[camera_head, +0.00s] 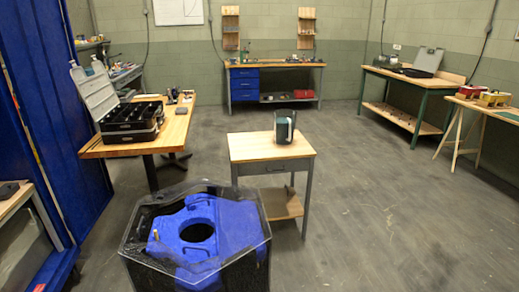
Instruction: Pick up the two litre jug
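The jug (284,127), a dark teal container with a pale handle or rim, stands upright on a small wooden-topped table (252,152) in the middle of the room. Its fine details are too small to tell. Neither of my grippers shows in the head view, and nothing is seen touching the jug.
A clear tank (134,244) with a blue part (235,216) inside stands in the near foreground. A wooden table (100,149) with an open black toolbox (132,122) is at left. Workbenches line the back and right walls. The floor (375,200) at right is clear.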

